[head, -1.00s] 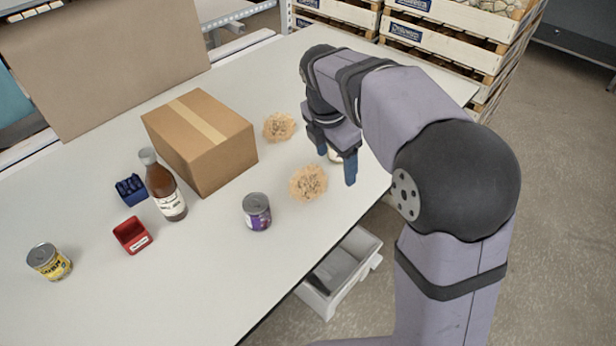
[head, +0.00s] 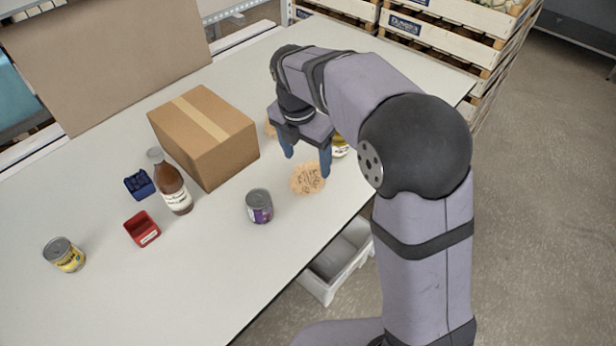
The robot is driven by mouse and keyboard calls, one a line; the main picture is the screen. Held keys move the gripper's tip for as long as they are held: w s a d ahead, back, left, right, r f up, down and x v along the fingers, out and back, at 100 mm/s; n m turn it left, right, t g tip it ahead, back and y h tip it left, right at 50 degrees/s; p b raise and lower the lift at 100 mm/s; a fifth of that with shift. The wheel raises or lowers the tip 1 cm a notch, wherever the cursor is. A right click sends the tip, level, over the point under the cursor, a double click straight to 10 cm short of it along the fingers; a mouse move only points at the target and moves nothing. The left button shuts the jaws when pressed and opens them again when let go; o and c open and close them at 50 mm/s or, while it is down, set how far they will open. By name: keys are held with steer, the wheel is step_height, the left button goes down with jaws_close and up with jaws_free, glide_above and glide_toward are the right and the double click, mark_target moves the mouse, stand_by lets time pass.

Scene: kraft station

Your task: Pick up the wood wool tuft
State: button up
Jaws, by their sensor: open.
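One wood wool tuft (head: 307,180), pale tan and round, lies on the table right of the purple can. A second tuft (head: 269,127) lies beside the cardboard box, mostly hidden behind my gripper. My gripper (head: 307,165) is open and empty, its two blue fingers pointing down. It is above the table at the nearer tuft's far side. The right finger's tip appears just above that tuft's upper right edge; I cannot tell whether it touches.
A cardboard box (head: 205,140), a brown bottle (head: 172,185), a purple can (head: 259,207), a yellow can (head: 64,254), a red bin (head: 142,229) and a blue bin (head: 139,184) stand to the left. Another can (head: 340,147) is partly hidden behind my arm. The table's front (head: 180,310) is clear.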

mark_target(309, 172)
steer(key=shift+w+d+f+p, duration=0.15)
steer(key=shift+f+p, duration=0.25)
steer(key=shift+f, duration=0.8)
steer(key=shift+w+d+f+p, duration=0.15)
steer(key=shift+f+p, duration=0.25)
steer(key=shift+f, duration=0.8)
steer(key=c, duration=1.1)
